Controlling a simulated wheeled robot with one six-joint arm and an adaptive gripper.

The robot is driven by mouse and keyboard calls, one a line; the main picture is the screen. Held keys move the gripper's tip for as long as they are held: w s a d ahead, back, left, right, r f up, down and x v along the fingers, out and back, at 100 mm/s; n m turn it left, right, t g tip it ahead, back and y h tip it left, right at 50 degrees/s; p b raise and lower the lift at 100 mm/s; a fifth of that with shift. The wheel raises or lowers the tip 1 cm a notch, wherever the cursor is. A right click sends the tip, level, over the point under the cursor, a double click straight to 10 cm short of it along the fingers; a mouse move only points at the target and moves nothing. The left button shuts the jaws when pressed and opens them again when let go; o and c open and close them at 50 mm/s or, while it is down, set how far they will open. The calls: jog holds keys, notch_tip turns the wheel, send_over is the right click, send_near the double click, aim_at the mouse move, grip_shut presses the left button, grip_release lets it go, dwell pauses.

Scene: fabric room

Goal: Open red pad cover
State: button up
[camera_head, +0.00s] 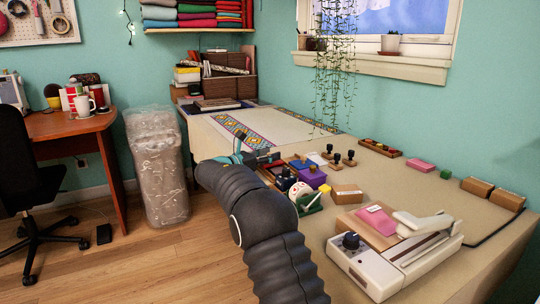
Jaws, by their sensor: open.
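My gripper (262,154) is at the end of my dark ribbed arm, over the left edge of the long table, and is open. Just beyond and below it is a small dark pad with a reddish-brown edge (278,168). It may be the red pad, but it is small and partly hidden by my gripper and arm. I cannot tell whether its cover is open or shut. A blue pad (301,163) lies to its right, and a purple block (313,178) sits in front of that.
Several dark-handled stamps (335,158) stand close to the pads. A cardboard box (346,194) and a white press machine (395,255) occupy the right front. The table (395,182) has clear room in the middle. Hanging vines (333,80) drop near its back.

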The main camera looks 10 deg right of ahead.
jog(key=v, duration=1.1)
jog(key=shift+a, duration=0.25)
jog(key=shift+s, duration=0.15)
